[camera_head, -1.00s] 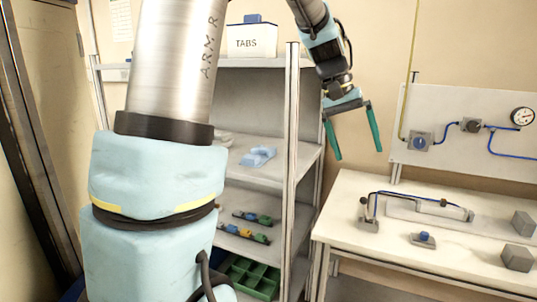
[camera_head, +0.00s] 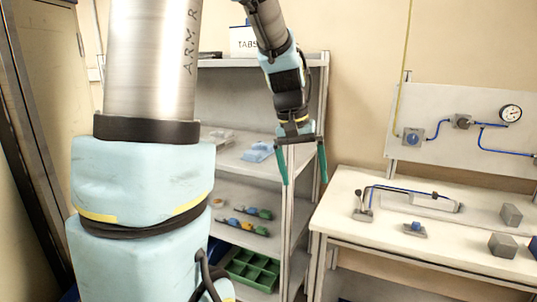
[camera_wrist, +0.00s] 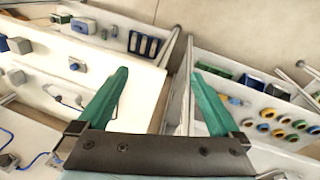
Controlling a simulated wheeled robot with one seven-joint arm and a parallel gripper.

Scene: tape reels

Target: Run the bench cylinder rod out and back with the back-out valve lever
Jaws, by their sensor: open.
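The bench cylinder (camera_head: 433,203) is a long grey body lying on the white bench at the right, with blue tubing to a small valve (camera_head: 363,213). The valve has a thin lever with a dark knob (camera_head: 357,193), tilted slightly left. How far the rod is out is too small to tell. My gripper (camera_head: 304,178) hangs in the air left of the bench, in front of the shelf's right side, fingers down. It is open and empty, well apart from the lever. In the wrist view its green fingers (camera_wrist: 160,75) are spread with nothing between them.
A small box with a blue button (camera_head: 415,229) and grey blocks (camera_head: 503,245) are on the bench. A panel (camera_head: 440,100) with gauge (camera_head: 510,113) stands behind. The shelf (camera_head: 262,165) holds coloured pieces and a green tray (camera_head: 250,270). Bench front is partly clear.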

